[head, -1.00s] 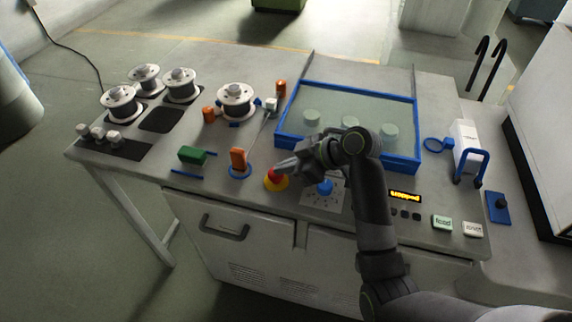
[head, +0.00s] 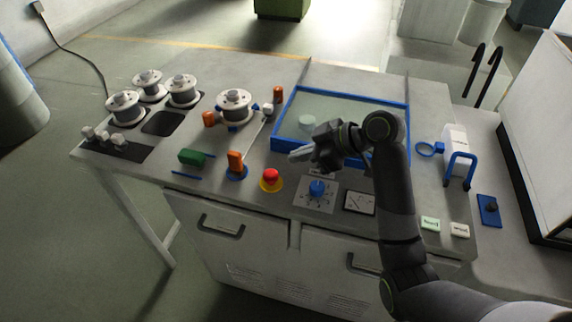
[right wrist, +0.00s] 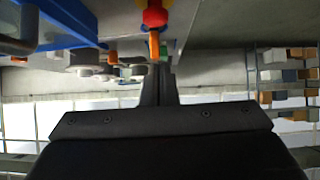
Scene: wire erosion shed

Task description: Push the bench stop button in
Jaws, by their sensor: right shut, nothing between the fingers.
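The stop button is a red mushroom head (head: 271,175) on a yellow base (head: 270,186), near the front edge of the bench (head: 210,235). It also shows at the top of the right wrist view (right wrist: 154,18). I cannot tell how deep its head sits. My right gripper (head: 293,156) is shut and empty. Its fingertips are above and a little right of the button in the head view, apart from it. The shut fingers also show in the right wrist view (right wrist: 158,75). My left gripper is not in view.
A blue knob (head: 316,188) and a gauge (head: 360,203) stand right of the button. An orange lever (head: 236,163) and a green block (head: 192,157) are to its left. A blue-rimmed tank (head: 290,146) stands behind. Two labelled buttons, green (head: 430,223) and white (head: 459,230), are at the right.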

